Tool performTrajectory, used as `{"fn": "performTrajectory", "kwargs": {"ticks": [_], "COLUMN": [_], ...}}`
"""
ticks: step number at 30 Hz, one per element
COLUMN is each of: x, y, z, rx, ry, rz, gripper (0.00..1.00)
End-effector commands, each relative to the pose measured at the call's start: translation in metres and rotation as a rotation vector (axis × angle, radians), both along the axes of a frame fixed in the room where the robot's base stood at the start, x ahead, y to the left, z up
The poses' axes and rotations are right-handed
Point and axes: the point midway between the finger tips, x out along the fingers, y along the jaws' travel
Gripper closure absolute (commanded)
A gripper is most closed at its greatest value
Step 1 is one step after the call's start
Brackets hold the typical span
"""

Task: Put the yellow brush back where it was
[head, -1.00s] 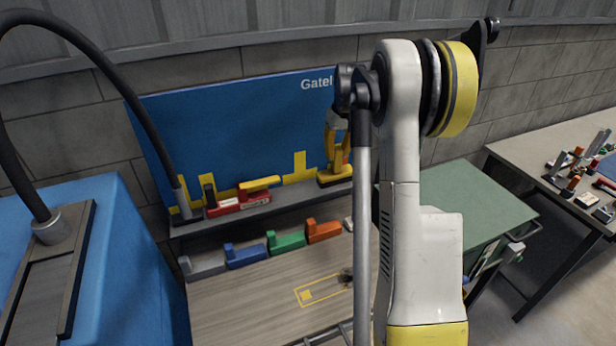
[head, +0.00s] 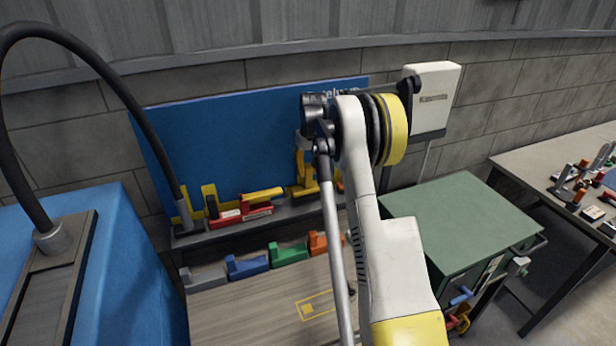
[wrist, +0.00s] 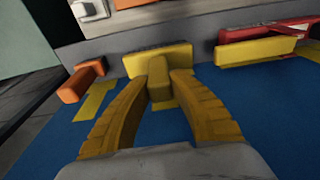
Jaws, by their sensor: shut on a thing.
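My gripper (wrist: 160,84) is shut on the yellow brush (wrist: 158,64); its yellow fingers close on the brush's handle. In the wrist view the brush's wide block lies just beyond the fingertips, close to the grey shelf. In the head view my gripper (head: 304,172) is in front of the blue board (head: 235,140), just above the shelf (head: 225,232). The brush (head: 300,191) shows there only partly, and I cannot tell whether it touches the shelf. The yellow outline seen on the board there earlier is now covered by my gripper.
A red tool (head: 240,214) with a yellow bar lies on the shelf to the left. An orange piece (wrist: 84,82) is close beside the brush. Grey, blue (head: 246,265), green and orange blocks stand on the workbench (head: 250,305). A green-topped cabinet (head: 470,215) is at right.

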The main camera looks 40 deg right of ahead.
Motion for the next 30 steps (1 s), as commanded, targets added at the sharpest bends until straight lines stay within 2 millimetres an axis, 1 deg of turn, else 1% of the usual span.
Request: {"fn": "performTrajectory", "kwargs": {"ticks": [1, 4, 15, 16, 17, 18, 26, 30], "x": [0.0, 0.0, 0.0, 0.0, 0.0, 0.0, 0.0, -0.001], "y": [0.0, 0.0, 0.0, 0.0, 0.0, 0.0, 0.0, 0.0], "z": [-0.009, -0.023, -0.028, -0.029, -0.028, -0.028, -0.027, -0.018], "rx": [0.0, 0.0, 0.0, 0.0, 0.0, 0.0, 0.0, 0.0], "ry": [0.0, 0.0, 0.0, 0.0, 0.0, 0.0, 0.0, 0.0], "rz": [0.0, 0.0, 0.0, 0.0, 0.0, 0.0, 0.0, 0.0], "gripper": [1.0, 1.0, 1.0, 0.73, 0.63, 0.57, 0.57, 0.57]}}
